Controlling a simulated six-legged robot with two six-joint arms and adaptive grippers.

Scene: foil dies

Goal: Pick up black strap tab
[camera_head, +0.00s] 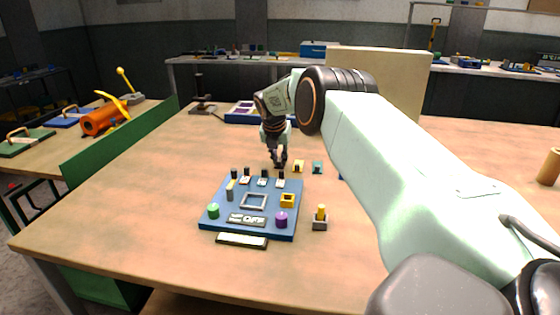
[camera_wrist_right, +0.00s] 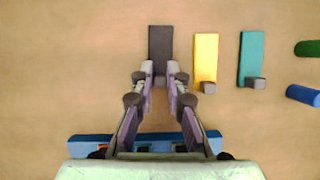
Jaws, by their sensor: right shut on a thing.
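The black strap tab (camera_wrist_right: 160,44) lies on the wooden table, seen from above in the right wrist view. My right gripper (camera_wrist_right: 160,72) is shut on its near end, with a fingertip on each side. In the head view my right gripper (camera_head: 279,161) reaches down to the table just behind the blue board and hides most of the tab. A yellow tab (camera_wrist_right: 206,54) and a teal tab (camera_wrist_right: 252,56) lie to its right, apart from the fingers. My left gripper does not show.
The blue board (camera_head: 222,217) carries a grey square frame, a green knob (camera_head: 213,211) and a purple knob (camera_head: 281,219). A small block with a yellow peg (camera_head: 321,214) stands to its right.

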